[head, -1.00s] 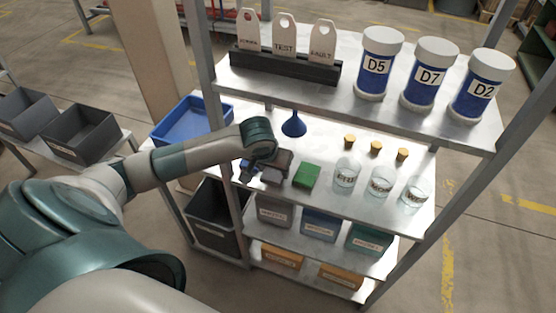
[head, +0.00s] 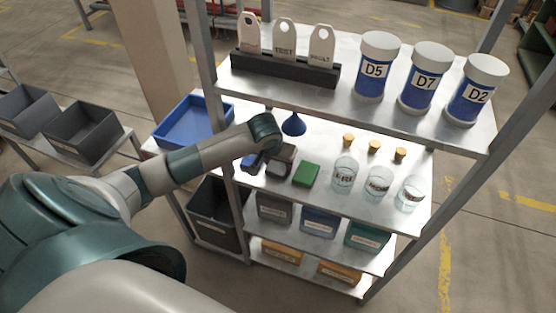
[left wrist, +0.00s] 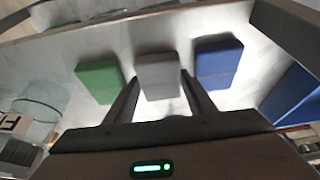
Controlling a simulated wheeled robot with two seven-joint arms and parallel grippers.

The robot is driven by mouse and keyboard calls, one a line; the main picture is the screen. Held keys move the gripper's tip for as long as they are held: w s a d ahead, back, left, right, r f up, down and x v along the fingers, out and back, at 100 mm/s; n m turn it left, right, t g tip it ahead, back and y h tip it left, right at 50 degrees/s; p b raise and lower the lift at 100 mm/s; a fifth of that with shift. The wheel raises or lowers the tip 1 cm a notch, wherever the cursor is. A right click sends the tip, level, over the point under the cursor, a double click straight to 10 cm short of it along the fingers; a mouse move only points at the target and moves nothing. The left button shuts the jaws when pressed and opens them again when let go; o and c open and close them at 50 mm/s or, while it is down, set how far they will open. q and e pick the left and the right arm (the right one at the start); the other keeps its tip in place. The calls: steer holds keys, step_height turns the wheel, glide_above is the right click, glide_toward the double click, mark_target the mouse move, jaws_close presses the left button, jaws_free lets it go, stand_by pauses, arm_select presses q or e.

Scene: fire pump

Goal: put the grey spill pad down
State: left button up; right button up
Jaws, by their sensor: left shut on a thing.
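The grey spill pad (left wrist: 158,75) is between the two fingers of my left gripper (left wrist: 162,98) in the left wrist view. In the head view the left gripper (head: 279,160) is over the middle shelf, shut on the grey pad, which is mostly hidden by it. A green pad (head: 306,174) lies to the right and a blue pad (head: 251,162) to the left. In the left wrist view the green pad (left wrist: 99,80) is left and the blue pad (left wrist: 217,61) right. I cannot tell whether the grey pad touches the shelf. My right gripper is out of view.
A blue funnel (head: 293,124) stands behind the gripper. Several glass jars, one here (head: 344,174), and cork-coloured stoppers (head: 374,147) are to the right. A blue tray (head: 193,121) is at left. The upper shelf (head: 330,96) and a metal post (head: 222,150) are close to my arm.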

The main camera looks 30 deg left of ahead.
arm_select(q)
steer(key=shift+f, duration=0.1)
steer(key=shift+f, duration=0.1)
steer(key=o, duration=0.9)
steer(key=shift+o, duration=0.2)
steer(key=shift+r, duration=0.2)
steer(key=shift+r, duration=0.1)
